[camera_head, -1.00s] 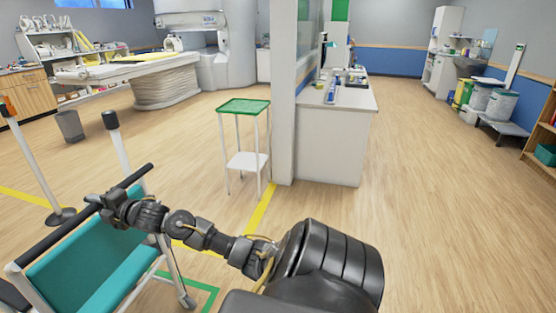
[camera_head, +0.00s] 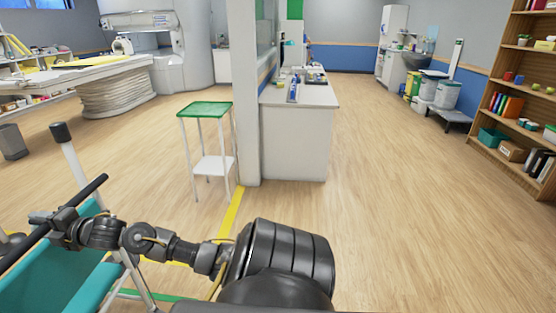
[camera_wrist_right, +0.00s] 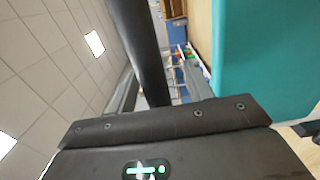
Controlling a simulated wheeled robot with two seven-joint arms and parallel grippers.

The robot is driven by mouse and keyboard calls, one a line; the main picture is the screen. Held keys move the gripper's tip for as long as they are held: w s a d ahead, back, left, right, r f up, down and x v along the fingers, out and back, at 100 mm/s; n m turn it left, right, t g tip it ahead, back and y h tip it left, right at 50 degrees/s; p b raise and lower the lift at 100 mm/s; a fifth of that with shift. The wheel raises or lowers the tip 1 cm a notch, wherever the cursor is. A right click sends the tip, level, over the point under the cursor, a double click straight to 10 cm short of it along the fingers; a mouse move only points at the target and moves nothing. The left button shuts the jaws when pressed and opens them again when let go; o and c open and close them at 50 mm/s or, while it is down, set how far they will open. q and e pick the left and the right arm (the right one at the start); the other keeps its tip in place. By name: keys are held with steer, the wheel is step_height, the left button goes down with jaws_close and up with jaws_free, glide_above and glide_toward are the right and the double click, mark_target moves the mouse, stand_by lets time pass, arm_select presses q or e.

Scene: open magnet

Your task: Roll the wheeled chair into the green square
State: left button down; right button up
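The wheeled chair, with a teal seat back (camera_head: 65,275), pale frame and dark push bar (camera_head: 85,192), is at the lower left of the head view, partly cut off. Its bar (camera_wrist_right: 138,45) and teal panel (camera_wrist_right: 265,60) also show in the right wrist view. My right gripper (camera_head: 42,217) is at the bar; in the wrist view its fingers (camera_wrist_right: 160,90) stand apart on either side of the bar, with a gap visible. A strip of the green square (camera_head: 152,296) shows on the floor beside the chair; the rest is hidden or out of frame. My left gripper is out of view.
A green-topped stand (camera_head: 205,109) and a partition with a white counter (camera_head: 297,140) are ahead. A yellow floor line (camera_head: 231,213) runs towards the partition. A scanner bed (camera_head: 75,75) is at left, a bookshelf (camera_head: 515,95) at right. Floor on the right is clear.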

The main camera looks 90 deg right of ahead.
steer(key=shift+a+r, duration=0.1)
steer(key=shift+r, duration=0.05)
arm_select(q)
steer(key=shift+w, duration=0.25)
arm_select(e)
steer(key=shift+s+p, duration=0.3)
steer(key=shift+s, duration=0.15)
arm_select(q)
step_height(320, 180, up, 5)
steer(key=p, duration=0.4)
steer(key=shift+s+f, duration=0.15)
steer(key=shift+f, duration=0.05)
arm_select(e)
steer(key=s, duration=1.1)
steer(key=shift+a, duration=0.1)
